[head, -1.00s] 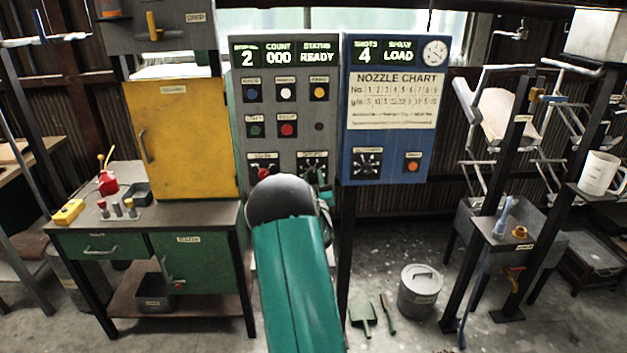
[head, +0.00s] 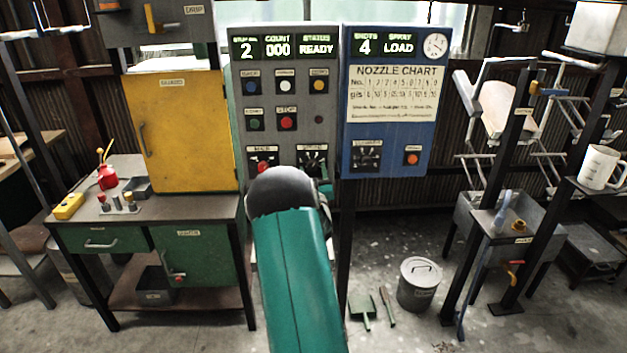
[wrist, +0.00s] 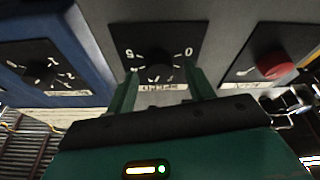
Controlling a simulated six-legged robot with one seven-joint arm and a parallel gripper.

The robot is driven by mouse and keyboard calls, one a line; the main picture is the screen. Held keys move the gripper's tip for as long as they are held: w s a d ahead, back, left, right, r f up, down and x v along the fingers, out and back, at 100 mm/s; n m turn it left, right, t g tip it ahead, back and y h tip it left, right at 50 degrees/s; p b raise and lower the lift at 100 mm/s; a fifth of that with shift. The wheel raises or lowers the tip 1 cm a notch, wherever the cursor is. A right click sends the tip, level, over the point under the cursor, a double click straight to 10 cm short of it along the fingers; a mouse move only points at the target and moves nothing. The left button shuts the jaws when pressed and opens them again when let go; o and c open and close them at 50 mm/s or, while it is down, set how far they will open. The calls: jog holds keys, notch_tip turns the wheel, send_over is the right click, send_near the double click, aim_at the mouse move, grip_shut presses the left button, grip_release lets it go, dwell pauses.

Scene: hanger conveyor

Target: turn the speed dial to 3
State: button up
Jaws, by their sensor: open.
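The speed dial (wrist: 160,60) is a black square plate with a dark round knob, in the wrist view's upper middle. The dial also shows in the head view (head: 312,160), low on the grey panel. My gripper (wrist: 162,80) is open, with one green finger to each side of the knob's lower part in the picture. I cannot tell whether they touch it.
A red knob (wrist: 274,66) is beside the speed dial on the grey panel (head: 298,205). The blue panel (head: 386,52) on the other side carries another black dial (head: 366,156) and an orange button (head: 412,157). The display (head: 285,46) reads 2, 000, READY.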

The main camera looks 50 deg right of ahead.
jog(key=v, duration=1.3)
jog(key=shift+s+a, duration=0.2)
jog(key=shift+f, duration=0.15)
